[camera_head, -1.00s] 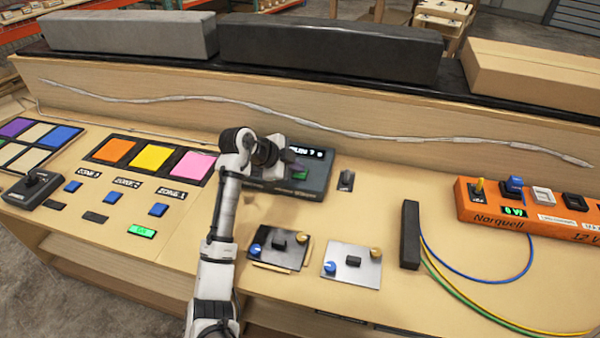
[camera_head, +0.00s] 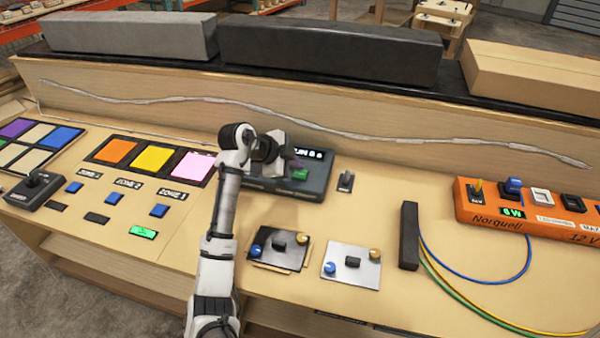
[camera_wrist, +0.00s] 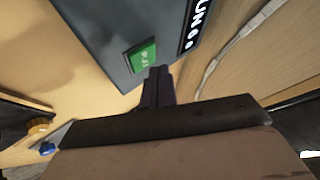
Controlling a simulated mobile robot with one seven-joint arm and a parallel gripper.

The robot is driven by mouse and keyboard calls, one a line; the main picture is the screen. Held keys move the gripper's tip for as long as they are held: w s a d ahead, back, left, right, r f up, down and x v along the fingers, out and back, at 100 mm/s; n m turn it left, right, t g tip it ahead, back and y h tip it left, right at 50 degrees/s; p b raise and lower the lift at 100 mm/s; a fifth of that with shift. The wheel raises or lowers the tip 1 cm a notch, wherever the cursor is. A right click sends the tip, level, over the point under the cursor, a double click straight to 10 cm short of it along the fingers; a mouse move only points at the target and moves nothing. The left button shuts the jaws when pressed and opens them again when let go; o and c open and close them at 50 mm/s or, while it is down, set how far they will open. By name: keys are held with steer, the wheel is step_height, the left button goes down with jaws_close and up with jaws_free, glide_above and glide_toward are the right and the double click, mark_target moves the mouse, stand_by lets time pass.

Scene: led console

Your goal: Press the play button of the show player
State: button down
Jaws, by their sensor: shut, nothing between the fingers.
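The show player is a dark grey box (camera_head: 312,187) at the back of the console, with a lit white readout (camera_head: 307,154) on its face. Its green button (camera_head: 300,174) is raised on the top and also shows in the wrist view (camera_wrist: 141,56), with small white marking. My gripper (camera_head: 291,160) is shut and empty, above the player and beside the green button. In the wrist view the dark fingertips (camera_wrist: 159,74) are close to the button's edge. I cannot tell whether they touch it. My gripper hides the player's left part.
A small toggle switch (camera_head: 346,181) stands right of the player. Two knob plates (camera_head: 279,247) (camera_head: 351,265) lie in front. Orange, yellow and pink panels (camera_head: 194,166) are to the left. An orange power box (camera_head: 480,212) and a black bar (camera_head: 409,236) are on the right.

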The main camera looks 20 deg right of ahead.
mark_target(296, 174)
steer(key=shift+r+p, duration=1.45)
steer(key=shift+r, duration=1.1)
